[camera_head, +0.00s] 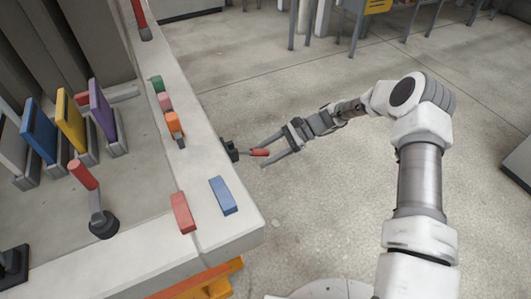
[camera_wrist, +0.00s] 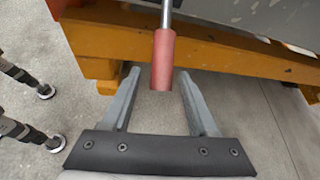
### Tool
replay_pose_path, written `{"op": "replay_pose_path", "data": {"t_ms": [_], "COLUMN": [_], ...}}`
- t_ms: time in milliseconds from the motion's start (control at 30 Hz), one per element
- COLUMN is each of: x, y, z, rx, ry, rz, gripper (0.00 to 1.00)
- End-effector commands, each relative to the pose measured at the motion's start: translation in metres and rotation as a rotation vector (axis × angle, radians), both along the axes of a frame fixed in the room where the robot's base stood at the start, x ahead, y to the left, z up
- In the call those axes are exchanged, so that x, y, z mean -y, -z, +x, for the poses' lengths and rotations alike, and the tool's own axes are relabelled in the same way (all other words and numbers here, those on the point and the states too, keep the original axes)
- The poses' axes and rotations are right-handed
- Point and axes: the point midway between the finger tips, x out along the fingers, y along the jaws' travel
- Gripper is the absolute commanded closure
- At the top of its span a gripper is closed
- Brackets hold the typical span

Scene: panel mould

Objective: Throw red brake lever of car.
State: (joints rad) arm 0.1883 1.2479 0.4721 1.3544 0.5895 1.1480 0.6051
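A lever with a red grip (camera_head: 260,152) sticks out from the side of the grey car or mould, from a dark mount. In the wrist view its red grip (camera_wrist: 163,60) hangs on a metal rod and its end lies between my finger tips. My gripper (camera_head: 258,157) is open beside the car's side. In the wrist view my gripper (camera_wrist: 159,78) has its two fingers apart, one on each side of the grip, with gaps visible on both sides.
On top stand another red-handled lever (camera_head: 84,175) and upright blue (camera_head: 39,130), yellow (camera_head: 71,120) and purple (camera_head: 102,110) panels. Red (camera_head: 183,213) and blue (camera_head: 223,196) blocks lie near the edge. An orange beam (camera_wrist: 205,48) runs below the side.

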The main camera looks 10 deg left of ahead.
Motion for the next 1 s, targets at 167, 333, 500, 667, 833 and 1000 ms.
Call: {"op": "replay_pose_path", "data": {"t_ms": [167, 333, 500, 667, 833, 1000], "x": [0.000, 0.007, 0.032, 0.064, 0.097, 0.122], "y": [-0.001, -0.005, -0.020, -0.039, -0.058, -0.072], "z": [0.001, 0.005, 0.017, 0.032, 0.048, 0.061], "rx": [0.002, 0.003, 0.004, 0.005, 0.004, 0.002], "ry": [0.001, 0.002, 0.005, 0.003, 0.004, 0.002], "rz": [0.000, 0.000, -0.001, -0.001, -0.001, -0.001], "gripper": [0.41, 0.41, 0.41, 0.41, 0.41, 0.41]}}
